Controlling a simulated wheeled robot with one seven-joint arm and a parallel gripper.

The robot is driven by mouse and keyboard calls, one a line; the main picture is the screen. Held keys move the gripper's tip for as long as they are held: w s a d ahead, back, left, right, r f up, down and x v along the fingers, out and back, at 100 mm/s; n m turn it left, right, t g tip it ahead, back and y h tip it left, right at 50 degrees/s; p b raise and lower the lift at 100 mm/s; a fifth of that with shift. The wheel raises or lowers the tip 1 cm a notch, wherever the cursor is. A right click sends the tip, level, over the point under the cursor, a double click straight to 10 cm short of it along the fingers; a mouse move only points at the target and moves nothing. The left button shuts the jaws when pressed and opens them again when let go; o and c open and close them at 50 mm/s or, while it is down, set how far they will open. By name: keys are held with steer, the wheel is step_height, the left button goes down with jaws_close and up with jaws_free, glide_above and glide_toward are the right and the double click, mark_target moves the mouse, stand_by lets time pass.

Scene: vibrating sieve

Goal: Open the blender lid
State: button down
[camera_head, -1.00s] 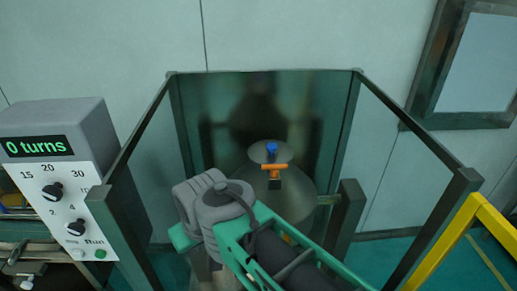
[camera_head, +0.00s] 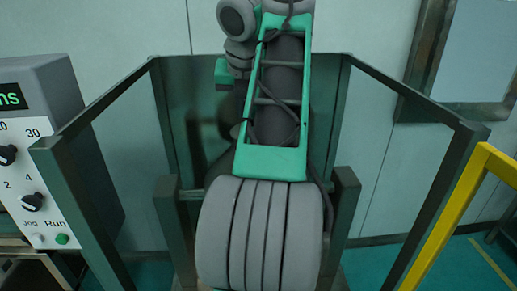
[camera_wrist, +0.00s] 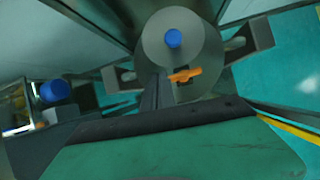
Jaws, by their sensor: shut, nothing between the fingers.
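The blender lid (camera_wrist: 202,52) shows in the wrist view as a round grey disc seen from above. It has a blue knob (camera_wrist: 173,38) near its middle and an orange latch-like handle (camera_wrist: 184,75) at its near edge. My gripper (camera_wrist: 158,76) shows as dark fingers closed together, just left of the orange handle in the picture. The fingers look empty, and I cannot tell whether they touch the handle. In the head view my raised arm hides the lid, the orange handle and the fingers.
A frame of dark posts and panels (camera_head: 98,96) stands around the blender. A control box (camera_head: 50,150) with knobs and buttons is at the left. A yellow rail (camera_head: 455,215) stands at the right. Another blue round part (camera_wrist: 55,90) is at the left in the wrist view.

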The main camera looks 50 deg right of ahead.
steer(key=d+f+b, duration=0.2)
steer(key=d+f+n+b, duration=0.1)
steer(key=d+f+b, duration=0.1)
steer(key=f, duration=0.1)
steer(key=d+f+n+h+b, duration=0.1)
steer(key=d+f+b, duration=0.1)
steer(key=b, duration=0.1)
steer(key=shift+d+f, duration=0.15)
steer(key=shift+f, duration=0.25)
steer(key=shift+w+d+f, duration=0.15)
steer(key=shift+d+f, duration=0.05)
steer(key=shift+f, duration=0.05)
steer(key=shift+r, duration=0.2)
